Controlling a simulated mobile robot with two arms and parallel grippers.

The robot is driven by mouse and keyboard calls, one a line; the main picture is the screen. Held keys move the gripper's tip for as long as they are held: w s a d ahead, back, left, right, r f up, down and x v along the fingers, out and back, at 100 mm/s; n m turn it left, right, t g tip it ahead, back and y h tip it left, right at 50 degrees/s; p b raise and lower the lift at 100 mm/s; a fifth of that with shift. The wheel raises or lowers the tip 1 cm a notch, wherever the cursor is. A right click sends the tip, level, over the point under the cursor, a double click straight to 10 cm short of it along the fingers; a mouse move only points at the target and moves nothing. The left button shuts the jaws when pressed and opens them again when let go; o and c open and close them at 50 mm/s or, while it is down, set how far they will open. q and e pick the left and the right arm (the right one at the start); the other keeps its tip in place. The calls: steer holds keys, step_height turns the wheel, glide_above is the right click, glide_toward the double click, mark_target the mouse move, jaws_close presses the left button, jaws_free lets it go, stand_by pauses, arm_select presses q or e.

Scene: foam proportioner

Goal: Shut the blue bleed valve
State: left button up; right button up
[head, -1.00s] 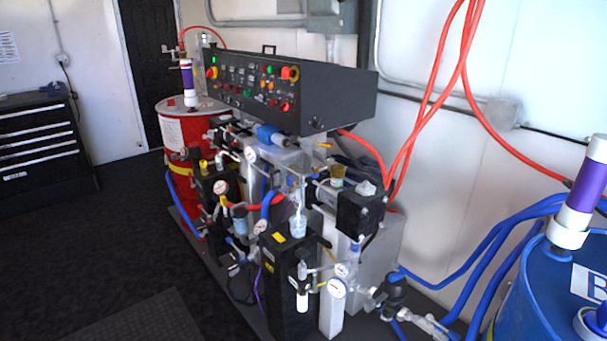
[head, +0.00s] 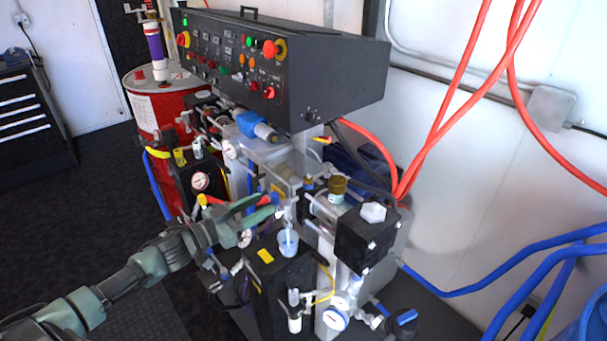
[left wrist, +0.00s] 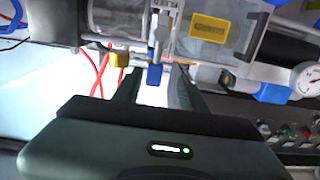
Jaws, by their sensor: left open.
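My left gripper (head: 268,206) reaches in from the left at the middle of the machine, its two green fingers apart. In the left wrist view the open fingers (left wrist: 157,76) point at the pipework. A small blue lever (left wrist: 154,73), which looks like the bleed valve handle, hangs from a grey pipe and shows between the fingertips. I cannot tell whether either finger touches it. In the head view a small blue part (head: 276,198) shows by the fingertips; the valve body there is mostly hidden. My right gripper is not in view.
A black control panel (head: 300,62) overhangs the pipework. A clear cup (head: 288,242) and a black box (head: 268,285) stand close below the gripper. Red hoses (head: 440,110) hang at the right.

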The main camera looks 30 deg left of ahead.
mark_target(277, 195)
arm_select(q)
steer(key=shift+w+d+r+h, duration=0.3)
steer(key=shift+r, duration=0.25)
steer(key=shift+w+d+r, duration=0.3)
steer(key=shift+w+d, duration=0.05)
steer(key=shift+w, duration=0.1)
steer(key=shift+f+p+x, duration=0.2)
steer(key=shift+p+x, duration=0.3)
steer(key=shift+x, duration=2.5)
steer(key=shift+c, duration=0.3)
jaws_close()
